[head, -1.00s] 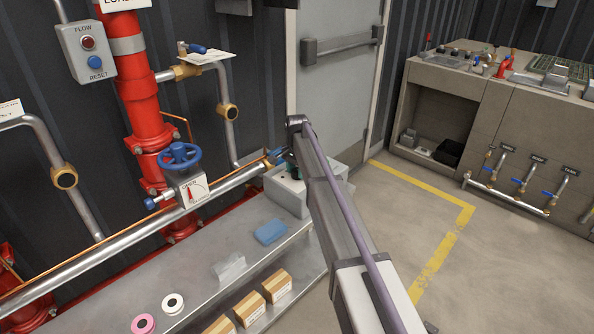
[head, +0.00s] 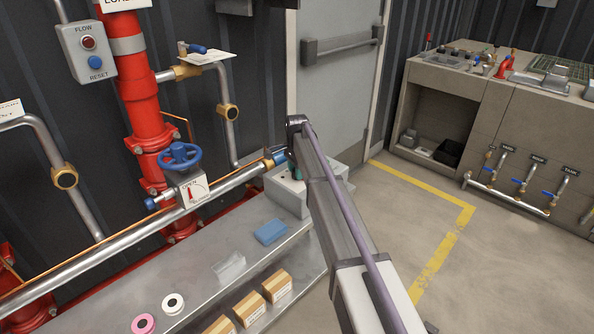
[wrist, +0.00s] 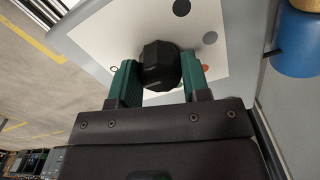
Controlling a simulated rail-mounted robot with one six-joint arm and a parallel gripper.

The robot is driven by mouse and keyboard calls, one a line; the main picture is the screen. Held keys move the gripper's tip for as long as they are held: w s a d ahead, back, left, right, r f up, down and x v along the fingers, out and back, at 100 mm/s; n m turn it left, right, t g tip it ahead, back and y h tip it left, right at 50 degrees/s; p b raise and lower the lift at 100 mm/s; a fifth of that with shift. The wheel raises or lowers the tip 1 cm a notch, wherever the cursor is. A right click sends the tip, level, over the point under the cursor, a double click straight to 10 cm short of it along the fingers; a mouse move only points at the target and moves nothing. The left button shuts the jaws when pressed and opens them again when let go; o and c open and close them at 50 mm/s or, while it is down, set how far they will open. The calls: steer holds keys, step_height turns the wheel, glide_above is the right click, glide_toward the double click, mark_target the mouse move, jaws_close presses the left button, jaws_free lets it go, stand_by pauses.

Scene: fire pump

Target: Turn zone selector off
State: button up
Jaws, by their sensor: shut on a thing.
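The zone selector is a black faceted knob (wrist: 160,62) on a white plate (wrist: 105,40) with grey dots and a small orange ring, in the wrist view. My gripper (wrist: 158,68) has its green fingers closed on either side of the knob. Which dot the knob points to cannot be told. In the head view the selector's grey box (head: 284,196) stands at the right end of the metal bench, and my gripper (head: 294,172) is at its top, mostly hidden behind my arm.
A blue part (wrist: 297,42) is close on the right in the wrist view. A steel pipe (head: 130,230) with a blue handwheel valve (head: 180,156) runs left of the box. The bench (head: 205,248) holds a blue block (head: 271,231) and small boxes. The floor on the right is clear.

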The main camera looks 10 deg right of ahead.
steer(key=o, duration=0.9)
step_height(320, 180, up, 11)
steer(key=p, duration=1)
steer(key=shift+f+p, duration=0.1)
steer(key=shift+p, duration=0.3)
